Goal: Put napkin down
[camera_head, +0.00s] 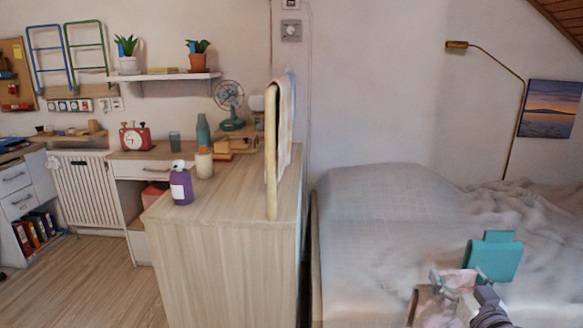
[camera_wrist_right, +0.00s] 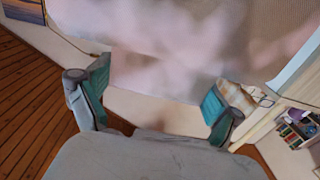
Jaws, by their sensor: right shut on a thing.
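My right gripper (camera_head: 462,277) is low at the right of the head view, in front of the bed. A pale pink cloth, apparently the napkin (camera_head: 436,308), is at its fingers and hangs below them. In the right wrist view the blurred pinkish cloth (camera_wrist_right: 180,48) fills the upper middle, beyond and between the two teal-padded fingers of the right gripper (camera_wrist_right: 157,85). The fingers are far apart, with the cloth held between them. A teal panel (camera_head: 493,260) shows beside the gripper in the head view. My left gripper is not in view.
The bed (camera_head: 385,225) with a grey cover fills the right side. A wooden cabinet (camera_head: 225,245) stands left of it, carrying a purple bottle (camera_head: 181,186), a jar (camera_head: 204,163) and an upright board with cloth (camera_head: 272,150). Wooden floor (camera_head: 85,285) is clear at the lower left.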

